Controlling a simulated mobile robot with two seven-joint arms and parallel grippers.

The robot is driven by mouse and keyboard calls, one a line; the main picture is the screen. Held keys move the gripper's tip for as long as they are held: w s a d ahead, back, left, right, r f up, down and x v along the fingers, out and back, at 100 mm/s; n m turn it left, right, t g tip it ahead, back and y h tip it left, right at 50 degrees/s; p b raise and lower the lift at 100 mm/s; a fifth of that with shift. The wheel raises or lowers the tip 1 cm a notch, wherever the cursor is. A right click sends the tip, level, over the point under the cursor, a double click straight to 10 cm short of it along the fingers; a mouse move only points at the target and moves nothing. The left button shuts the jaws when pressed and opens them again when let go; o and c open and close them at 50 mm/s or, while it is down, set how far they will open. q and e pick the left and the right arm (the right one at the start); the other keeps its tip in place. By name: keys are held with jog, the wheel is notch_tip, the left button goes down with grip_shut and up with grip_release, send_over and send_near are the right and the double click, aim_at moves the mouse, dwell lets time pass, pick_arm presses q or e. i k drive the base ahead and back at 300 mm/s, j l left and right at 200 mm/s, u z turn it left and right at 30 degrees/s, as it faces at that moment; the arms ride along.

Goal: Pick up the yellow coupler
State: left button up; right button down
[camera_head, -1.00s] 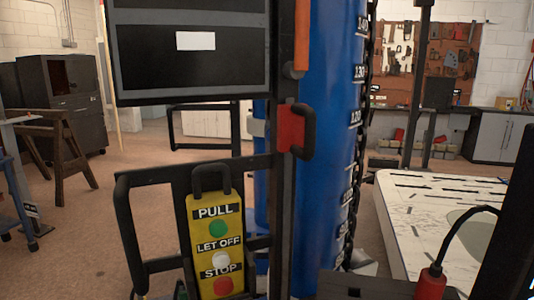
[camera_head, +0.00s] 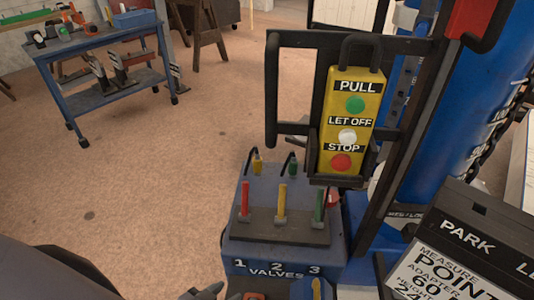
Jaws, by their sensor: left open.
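A small yellow piece with a dark hose (camera_head: 257,165), which looks like the yellow coupler, stands upright at the back left of the blue valve box (camera_head: 237,246). A similar green piece (camera_head: 292,166) stands to its right. Part of my left gripper (camera_head: 207,292) shows at the bottom edge, left of the valve box front. It is open, below and apart from the yellow piece in the picture; most of it is cut off by the frame. My right gripper is not in view.
Red (camera_head: 245,201), yellow (camera_head: 281,203) and green (camera_head: 319,205) levers stand on the box in front of the coupler. A yellow button pendant (camera_head: 350,118) hangs in a black frame to the right. A blue cart (camera_head: 105,85) stands far left. Floor between is clear.

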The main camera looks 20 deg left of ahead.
aim_at(257, 160)
jog(key=k, duration=0.6)
jog(key=k+l+z, duration=0.15)
jog(key=k+z, duration=0.2)
jog(key=k, duration=0.3)
jog(key=j+z, duration=0.1)
jog(key=z, duration=2.35)
jog(key=k+j, duration=0.35)
jog(key=j, duration=0.2)
jog(key=k+j, duration=0.3)
jog(key=j, duration=0.2)
jog(key=k+j, duration=0.35)
jog(key=j, duration=0.2)
jog(key=k+j+z, duration=0.1)
jog(key=k+j, duration=0.25)
jog(key=j, duration=0.2)
jog(key=k+j, duration=0.3)
jog(key=j, duration=0.2)
